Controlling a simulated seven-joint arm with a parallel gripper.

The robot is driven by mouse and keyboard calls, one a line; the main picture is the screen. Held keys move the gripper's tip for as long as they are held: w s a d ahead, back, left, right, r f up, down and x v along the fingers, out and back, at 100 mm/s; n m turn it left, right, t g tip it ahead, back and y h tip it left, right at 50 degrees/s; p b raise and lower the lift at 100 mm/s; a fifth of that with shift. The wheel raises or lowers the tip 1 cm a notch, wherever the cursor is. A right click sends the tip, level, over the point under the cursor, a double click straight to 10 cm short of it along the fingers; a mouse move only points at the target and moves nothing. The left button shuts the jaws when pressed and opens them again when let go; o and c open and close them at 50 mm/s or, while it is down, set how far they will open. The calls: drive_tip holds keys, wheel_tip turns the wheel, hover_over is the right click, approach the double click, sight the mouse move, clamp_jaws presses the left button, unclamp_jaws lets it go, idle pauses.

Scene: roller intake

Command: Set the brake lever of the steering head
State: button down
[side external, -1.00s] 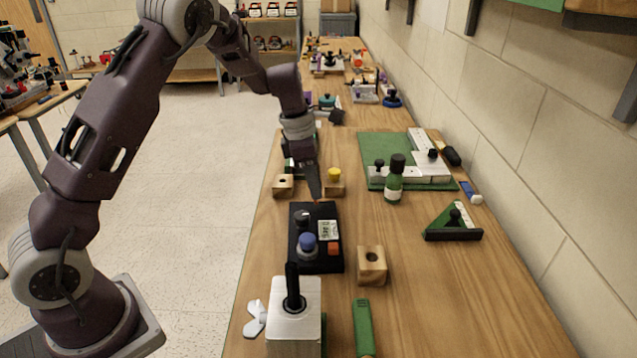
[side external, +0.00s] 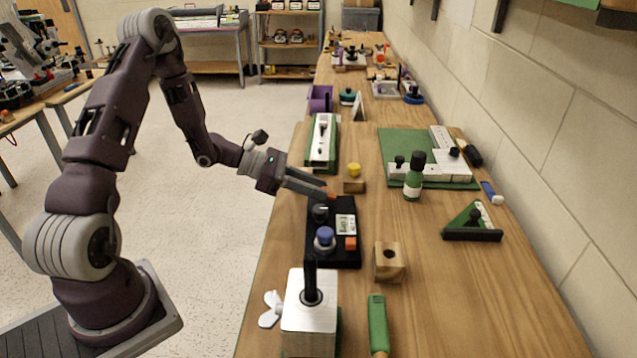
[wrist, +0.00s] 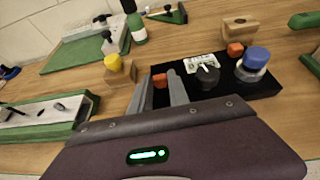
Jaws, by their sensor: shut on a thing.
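A black box (side external: 345,257), seemingly the steering head, lies on the bench with a label panel, dark knob (side external: 320,213), blue round knob (side external: 324,235) and orange square block (side external: 350,243). It also shows in the wrist view (wrist: 262,88). At its far end is a small orange piece (wrist: 160,80), which could be the brake lever's tip. My gripper (side external: 325,193) reaches in from the left, tilted slightly down. Its fingers (wrist: 161,88) are shut on this orange piece. The rest of that part is hidden by the fingers.
A wooden block (side external: 353,186) with a yellow knob stands just beyond the fingertips. A green-based slotted plate (side external: 322,142) lies farther back. A holed wooden block (side external: 390,262) and a silver joystick box (side external: 308,318) stand nearer.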

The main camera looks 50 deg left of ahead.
drive_tip(key=shift+s+a+f+t+h, duration=0.1)
drive_tip(key=shift+f+t+h, duration=0.2)
drive_tip(key=shift+t+h, duration=0.25)
drive_tip(key=shift+s+a+f+t+h, duration=0.1)
drive_tip(key=shift+f+t+h, duration=0.2)
drive_tip(key=shift+t+h, duration=0.25)
drive_tip(key=c, duration=1.2)
unclamp_jaws()
drive_tip(key=shift+f, duration=0.1)
drive_tip(key=shift+c, duration=0.2)
